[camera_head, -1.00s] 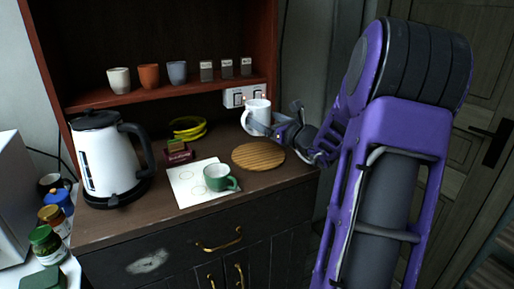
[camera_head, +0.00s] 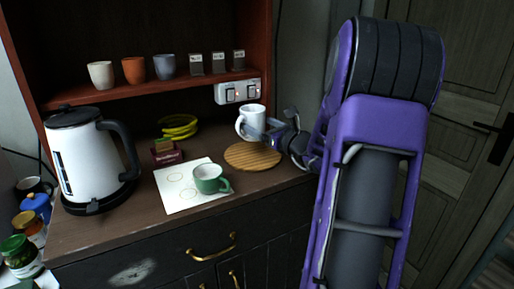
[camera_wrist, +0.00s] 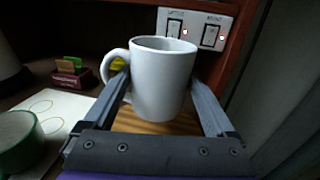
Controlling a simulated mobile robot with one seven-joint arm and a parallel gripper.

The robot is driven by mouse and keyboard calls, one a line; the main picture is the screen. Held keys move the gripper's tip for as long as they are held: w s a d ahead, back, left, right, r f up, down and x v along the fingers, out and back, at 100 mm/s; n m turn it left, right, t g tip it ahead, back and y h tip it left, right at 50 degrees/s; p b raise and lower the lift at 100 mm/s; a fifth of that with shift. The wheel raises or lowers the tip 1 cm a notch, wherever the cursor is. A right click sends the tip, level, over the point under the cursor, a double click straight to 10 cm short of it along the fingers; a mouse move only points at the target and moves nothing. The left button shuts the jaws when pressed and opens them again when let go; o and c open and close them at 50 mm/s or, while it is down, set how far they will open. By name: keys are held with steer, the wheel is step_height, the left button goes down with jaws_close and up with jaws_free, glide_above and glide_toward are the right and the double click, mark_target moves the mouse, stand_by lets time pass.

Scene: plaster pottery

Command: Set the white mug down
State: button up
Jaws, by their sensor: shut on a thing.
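The white mug (camera_head: 251,121) is upright, held by my gripper (camera_head: 262,134) near the back right of the wooden counter. In the wrist view the white mug (camera_wrist: 162,80) sits between my two fingers (camera_wrist: 160,98), which are shut on its sides, with its handle to the left. The round wooden board (camera_wrist: 150,122) shows below and in front of it; in the head view the board (camera_head: 253,157) lies nearer the front. I cannot tell whether the mug's base touches anything.
A green cup (camera_head: 209,179) stands on a white paper sheet (camera_head: 180,197) left of the board. A white kettle (camera_head: 87,165), yellow bananas (camera_head: 178,126) and a small dark red holder (camera_head: 167,155) are further left. A wall switch panel (camera_head: 238,91) is behind the mug. A shelf (camera_head: 150,93) holds several cups.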

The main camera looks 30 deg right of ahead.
steer(key=shift+f+b, duration=0.4)
steer(key=shift+f, duration=2.2)
steer(key=shift+f, duration=0.2)
steer(key=o, duration=1.5)
steer(key=shift+o, duration=0.2)
steer(key=shift+r, duration=0.15)
steer(key=s, duration=0.4)
steer(key=s+d, duration=0.1)
steer(key=s, duration=0.7)
steer(key=shift+d, duration=0.15)
steer(key=shift+w, duration=0.15)
